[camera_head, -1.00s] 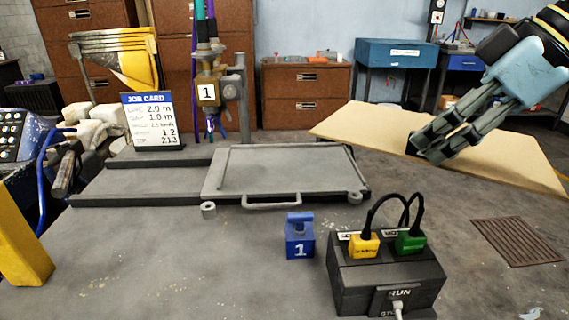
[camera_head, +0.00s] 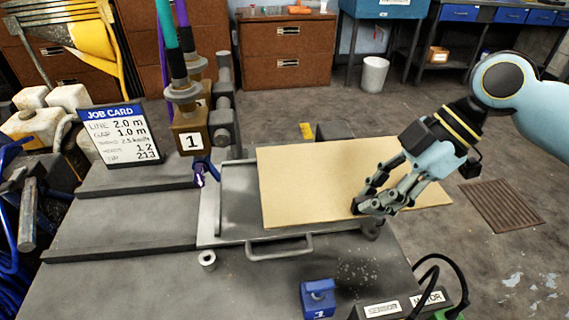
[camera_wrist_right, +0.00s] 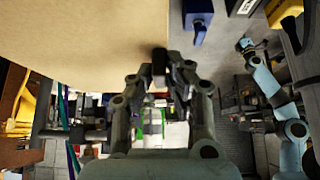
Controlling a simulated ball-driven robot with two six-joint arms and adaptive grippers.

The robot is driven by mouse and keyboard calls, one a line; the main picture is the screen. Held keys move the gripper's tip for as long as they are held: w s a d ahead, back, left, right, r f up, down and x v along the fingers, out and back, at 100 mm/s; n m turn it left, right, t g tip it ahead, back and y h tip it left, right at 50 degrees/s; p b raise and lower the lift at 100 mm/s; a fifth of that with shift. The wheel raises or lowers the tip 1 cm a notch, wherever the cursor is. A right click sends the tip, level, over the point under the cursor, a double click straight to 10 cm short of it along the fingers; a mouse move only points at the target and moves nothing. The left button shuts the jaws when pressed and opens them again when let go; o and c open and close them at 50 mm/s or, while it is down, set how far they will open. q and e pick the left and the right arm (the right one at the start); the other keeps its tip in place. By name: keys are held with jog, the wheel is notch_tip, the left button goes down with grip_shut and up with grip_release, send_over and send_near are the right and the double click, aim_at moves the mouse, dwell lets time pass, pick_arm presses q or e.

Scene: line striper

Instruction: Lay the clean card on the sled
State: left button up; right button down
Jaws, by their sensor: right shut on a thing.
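A flat tan card (camera_head: 320,180) is in the head view, level and over the right part of the grey sled (camera_head: 208,218). My right gripper (camera_head: 362,208) is shut on the card near its front edge, right of the middle. The card extends past the sled's right side. I cannot tell whether its underside touches the sled. The sled's left rim and its front handle (camera_head: 280,248) show; the card hides much of its right side. In the right wrist view the card (camera_wrist_right: 85,35) fills the upper left, beside the fingertips. My left gripper is not in view.
A spray head marked 1 (camera_head: 190,140) hangs close to the sled's left rim. The job card (camera_head: 118,135) stands at the left. A blue block (camera_head: 318,298) and a black control box (camera_head: 410,305) are at the front. Open floor lies to the right.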

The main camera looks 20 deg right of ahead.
jog(key=shift+w+a+f, duration=0.1)
jog(key=shift+w+f, duration=0.55)
jog(key=shift+w, duration=0.15)
jog(key=w+a+f, duration=0.3)
jog(key=w+f, duration=0.1)
jog(key=w, duration=0.1)
jog(key=w+a+f, duration=0.2)
jog(key=w, duration=0.1)
jog(key=shift+a+p, duration=0.3)
jog(key=shift+w+f, duration=0.1)
jog(key=shift+f, duration=2)
jog(key=c, duration=1.3)
grip_release()
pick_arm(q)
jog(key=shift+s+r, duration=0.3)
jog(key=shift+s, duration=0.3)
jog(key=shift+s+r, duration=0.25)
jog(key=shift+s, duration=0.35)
